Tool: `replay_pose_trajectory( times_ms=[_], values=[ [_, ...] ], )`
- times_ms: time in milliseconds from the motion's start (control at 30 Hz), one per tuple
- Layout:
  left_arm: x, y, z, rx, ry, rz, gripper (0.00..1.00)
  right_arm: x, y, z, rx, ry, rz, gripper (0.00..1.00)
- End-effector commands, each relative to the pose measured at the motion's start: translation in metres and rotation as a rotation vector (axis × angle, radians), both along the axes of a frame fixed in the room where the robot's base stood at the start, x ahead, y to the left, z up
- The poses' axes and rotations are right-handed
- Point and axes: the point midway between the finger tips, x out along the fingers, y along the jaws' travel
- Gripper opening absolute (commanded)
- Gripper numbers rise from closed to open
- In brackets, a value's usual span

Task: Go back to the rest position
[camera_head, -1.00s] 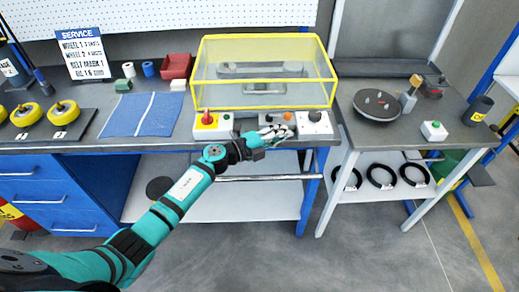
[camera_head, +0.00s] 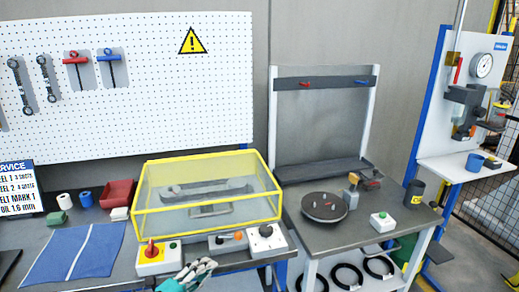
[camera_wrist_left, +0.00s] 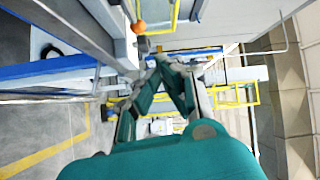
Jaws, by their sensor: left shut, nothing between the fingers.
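My left gripper (camera_head: 210,264) shows at the bottom edge of the head view, just in front of the control boxes on the bench. Its fingers are shut and empty, touching none of the controls as far as I can see. In the left wrist view the teal and grey fingers (camera_wrist_left: 166,62) come together. Most of my left arm is below the frame. My right gripper is in neither view.
The red-knob box (camera_head: 157,258), orange-button box (camera_head: 228,241) and dial box (camera_head: 265,240) line the bench front. Behind them stands a yellow-framed clear guard (camera_head: 205,210). A round dark turntable (camera_head: 325,207) sits on the side table. Open air lies before the bench.

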Motion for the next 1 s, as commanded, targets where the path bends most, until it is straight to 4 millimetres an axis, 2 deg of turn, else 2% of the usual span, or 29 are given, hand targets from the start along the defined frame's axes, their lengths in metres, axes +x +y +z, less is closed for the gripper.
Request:
replay_pose_trajectory(
  times_ms=[100, 167, 267, 300, 367, 400, 500, 600, 800, 1000],
  values=[
    [-0.011, 0.022, 0.010, -0.231, 0.084, 0.255, 0.00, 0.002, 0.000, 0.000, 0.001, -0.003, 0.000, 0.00],
    [-0.023, 0.041, 0.005, -0.354, 0.170, 0.409, 0.00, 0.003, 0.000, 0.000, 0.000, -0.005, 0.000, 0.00],
    [-0.056, 0.069, -0.020, -0.525, 0.365, 0.654, 0.00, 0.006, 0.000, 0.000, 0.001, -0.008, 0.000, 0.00],
    [-0.074, 0.078, -0.033, -0.581, 0.458, 0.743, 0.00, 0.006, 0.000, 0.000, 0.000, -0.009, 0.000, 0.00],
    [-0.103, 0.084, -0.053, -0.644, 0.601, 0.857, 0.00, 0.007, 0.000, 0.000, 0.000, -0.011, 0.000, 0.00],
    [-0.123, 0.086, -0.065, -0.676, 0.690, 0.919, 0.00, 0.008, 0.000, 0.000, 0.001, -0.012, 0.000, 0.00],
    [-0.165, 0.084, -0.086, -0.719, 0.879, 1.025, 0.00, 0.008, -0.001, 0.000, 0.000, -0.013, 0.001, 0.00],
    [-0.200, 0.077, -0.099, -0.736, 1.027, 1.091, 0.00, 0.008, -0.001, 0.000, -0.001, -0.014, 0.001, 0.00],
    [-0.259, 0.062, -0.110, -0.739, 1.264, 1.168, 0.00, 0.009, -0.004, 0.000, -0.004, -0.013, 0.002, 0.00],
    [-0.310, 0.046, -0.111, -0.718, 1.465, 1.209, 0.00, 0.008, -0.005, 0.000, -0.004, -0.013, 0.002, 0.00]
  ],
)
